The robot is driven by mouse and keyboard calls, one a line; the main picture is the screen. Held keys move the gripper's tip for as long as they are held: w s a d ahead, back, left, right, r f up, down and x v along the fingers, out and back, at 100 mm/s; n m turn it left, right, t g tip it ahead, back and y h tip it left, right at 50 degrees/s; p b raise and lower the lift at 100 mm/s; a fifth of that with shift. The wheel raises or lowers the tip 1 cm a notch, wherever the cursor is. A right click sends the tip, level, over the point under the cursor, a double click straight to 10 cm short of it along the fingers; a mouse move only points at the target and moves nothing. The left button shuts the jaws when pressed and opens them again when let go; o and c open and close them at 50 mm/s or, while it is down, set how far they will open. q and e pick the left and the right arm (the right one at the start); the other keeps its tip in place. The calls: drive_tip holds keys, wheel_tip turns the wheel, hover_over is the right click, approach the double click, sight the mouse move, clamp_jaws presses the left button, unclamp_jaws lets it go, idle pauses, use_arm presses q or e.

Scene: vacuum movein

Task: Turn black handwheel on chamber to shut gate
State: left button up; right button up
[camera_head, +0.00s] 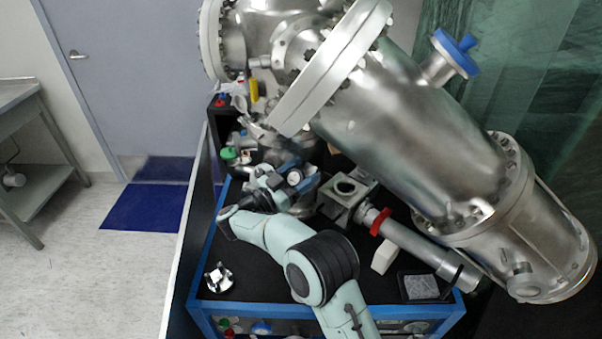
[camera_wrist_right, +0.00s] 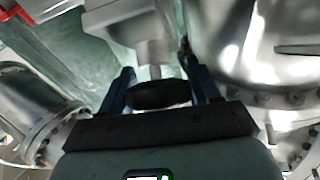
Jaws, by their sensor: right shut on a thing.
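The black handwheel (camera_wrist_right: 160,94) sits at the end of a metal stem in the right wrist view. The blue fingers of my right gripper (camera_wrist_right: 161,92) stand on either side of it and are shut on it. In the head view my right gripper (camera_head: 288,181) reaches in low beside the large steel chamber (camera_head: 410,125). I cannot make out the handwheel there. The inside of the gate is hidden, so I cannot tell its position. My left gripper is not in view.
A steel tube with a red ring (camera_head: 380,221) runs under the chamber. A small metal part (camera_head: 219,278) and a grey square pad (camera_head: 420,287) lie on the black bench top (camera_head: 270,285). Open floor (camera_head: 110,265) is at left.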

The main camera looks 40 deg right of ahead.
drive_tip(key=o, duration=1)
drive_tip(key=shift+c, duration=0.2)
drive_tip(key=shift+a, duration=0.1)
drive_tip(key=a+f, duration=0.2)
drive_tip(key=a, duration=1.1)
drive_tip(key=shift+s+f+b, duration=0.2)
drive_tip(key=shift+f+b, duration=0.05)
drive_tip(key=shift+b, duration=0.05)
